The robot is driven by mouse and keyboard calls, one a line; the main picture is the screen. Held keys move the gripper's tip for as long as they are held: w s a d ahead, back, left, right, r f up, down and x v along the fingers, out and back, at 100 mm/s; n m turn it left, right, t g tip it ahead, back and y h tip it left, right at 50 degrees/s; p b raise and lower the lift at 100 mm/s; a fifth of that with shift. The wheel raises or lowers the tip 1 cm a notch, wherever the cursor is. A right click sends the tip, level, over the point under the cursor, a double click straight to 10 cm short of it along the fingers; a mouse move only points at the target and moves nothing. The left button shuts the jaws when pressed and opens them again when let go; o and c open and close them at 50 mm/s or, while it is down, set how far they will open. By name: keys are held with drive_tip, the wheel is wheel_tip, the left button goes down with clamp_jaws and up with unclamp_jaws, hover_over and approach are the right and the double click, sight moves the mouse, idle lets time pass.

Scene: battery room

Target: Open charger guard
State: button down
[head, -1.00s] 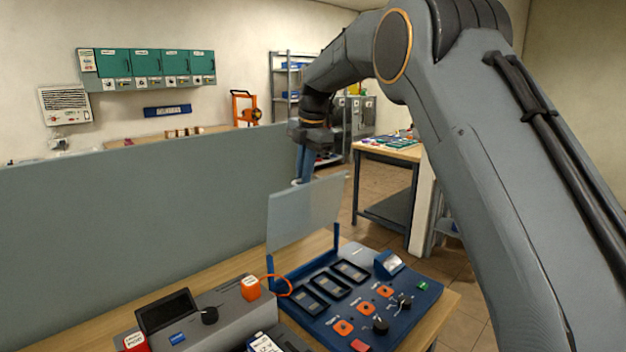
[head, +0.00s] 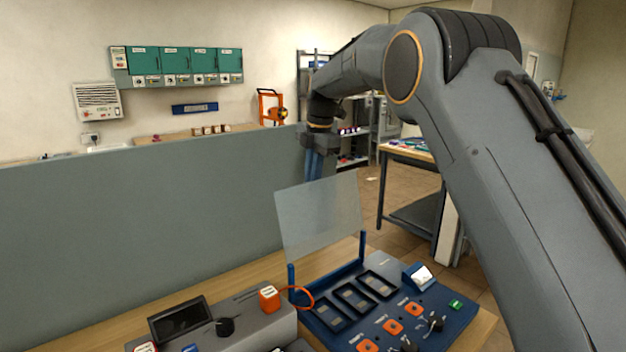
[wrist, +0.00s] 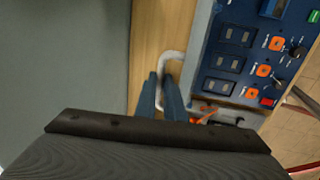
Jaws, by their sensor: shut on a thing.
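The charger guard (head: 318,215) is a clear, greyish panel on blue hinge posts at the back edge of the blue charger (head: 385,310). It stands raised and leans back, away from the charger's face. My gripper (head: 318,172) is behind its upper edge, with the fingertips partly hidden by the panel. In the wrist view, my gripper (wrist: 163,80) has its two blue fingers shut on the guard's pale curved handle (wrist: 174,57). The charger (wrist: 215,75) shows there to the right, with its dark windows and orange buttons uncovered.
A grey partition (head: 140,230) stands left of and behind the guard, close to my gripper. A grey device (head: 245,325) with an orange plug (head: 269,298) and cable sits left of the charger. A second table (head: 410,155) stands beyond on the right.

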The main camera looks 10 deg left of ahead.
drive_tip(key=shift+w+d+r, duration=0.15)
drive_tip(key=shift+w+r, duration=0.1)
drive_tip(key=shift+r, duration=0.05)
drive_tip(key=c, duration=1.8)
unclamp_jaws()
drive_tip(key=shift+d, duration=0.1)
drive_tip(key=shift+c, duration=0.2)
drive_tip(key=shift+s+a, duration=0.15)
drive_tip(key=shift+a, duration=0.05)
wheel_tip(320, 180, up, 8)
drive_tip(key=d+b, duration=0.1)
drive_tip(key=b, duration=0.1)
drive_tip(key=shift+s+f, duration=0.15)
drive_tip(key=shift+s, duration=0.3)
drive_tip(key=shift+d, duration=0.1)
